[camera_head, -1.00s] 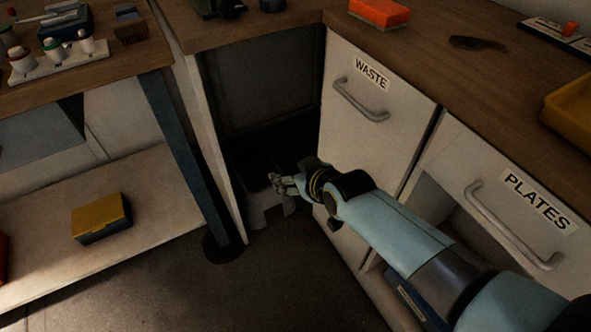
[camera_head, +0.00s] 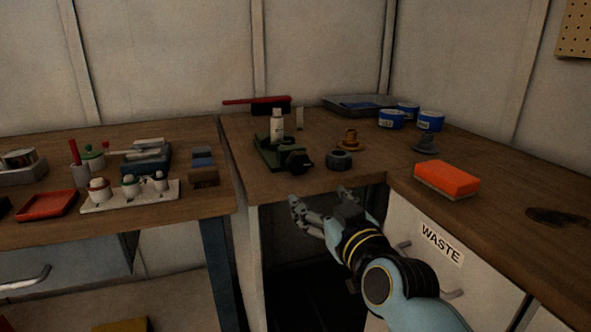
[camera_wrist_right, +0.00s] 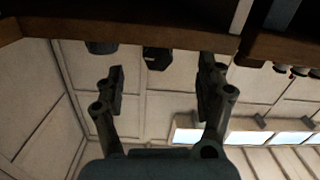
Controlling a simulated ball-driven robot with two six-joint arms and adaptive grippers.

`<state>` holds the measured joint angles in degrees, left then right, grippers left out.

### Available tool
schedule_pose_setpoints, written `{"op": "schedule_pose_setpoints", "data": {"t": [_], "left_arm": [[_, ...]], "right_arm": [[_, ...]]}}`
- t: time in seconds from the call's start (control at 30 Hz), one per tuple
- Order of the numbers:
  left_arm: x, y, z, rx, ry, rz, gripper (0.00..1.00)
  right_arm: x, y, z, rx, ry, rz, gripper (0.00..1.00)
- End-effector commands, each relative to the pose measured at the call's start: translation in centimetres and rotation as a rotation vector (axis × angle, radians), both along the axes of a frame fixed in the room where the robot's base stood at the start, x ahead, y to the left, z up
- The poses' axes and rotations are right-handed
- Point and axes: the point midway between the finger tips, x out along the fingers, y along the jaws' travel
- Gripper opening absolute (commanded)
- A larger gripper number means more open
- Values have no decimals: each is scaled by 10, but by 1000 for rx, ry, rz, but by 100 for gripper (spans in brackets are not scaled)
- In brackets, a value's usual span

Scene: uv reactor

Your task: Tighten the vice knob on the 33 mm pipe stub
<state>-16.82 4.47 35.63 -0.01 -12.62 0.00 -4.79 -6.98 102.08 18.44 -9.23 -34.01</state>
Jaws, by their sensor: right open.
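A dark green vice (camera_head: 266,152) stands on the corner bench, with its dark knob (camera_head: 300,163) toward the front edge. A pale upright cylinder, seemingly the pipe stub (camera_head: 277,126), stands at the vice; whether the jaws touch it I cannot tell. My right gripper (camera_head: 319,202) is open and empty, in front of and below the bench edge, apart from the knob. In the right wrist view, which looks upside down, the open fingers (camera_wrist_right: 161,72) are spread, with a dark faceted end, likely the knob (camera_wrist_right: 157,58), between and beyond them. My left gripper is not in view.
A dark round piece (camera_head: 339,160) sits right of the knob near the edge. A brass-coloured fitting (camera_head: 350,138), blue tins (camera_head: 430,121) and an orange sponge (camera_head: 447,179) stand further right. A red-handled brush (camera_head: 270,104) lies behind the vice. The bench edge (camera_head: 318,182) lies above my fingers.

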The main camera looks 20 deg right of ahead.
Motion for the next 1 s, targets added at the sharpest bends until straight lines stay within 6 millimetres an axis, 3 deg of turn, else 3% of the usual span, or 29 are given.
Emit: {"op": "schedule_pose_setpoints", "data": {"t": [0.03,0.13,0.47,0.63,0.8,1.0], "left_arm": [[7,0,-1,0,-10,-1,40],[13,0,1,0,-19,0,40],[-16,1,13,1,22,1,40],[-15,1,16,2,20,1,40],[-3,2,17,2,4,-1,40],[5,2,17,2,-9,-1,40]], "right_arm": [[-2,0,16,18,-34,-6,72],[1,2,30,39,-59,-11,72],[60,4,29,38,-54,-10,72],[88,5,27,40,-53,-10,72],[101,5,26,40,-53,-10,72],[104,5,25,40,-52,-10,72]]}}
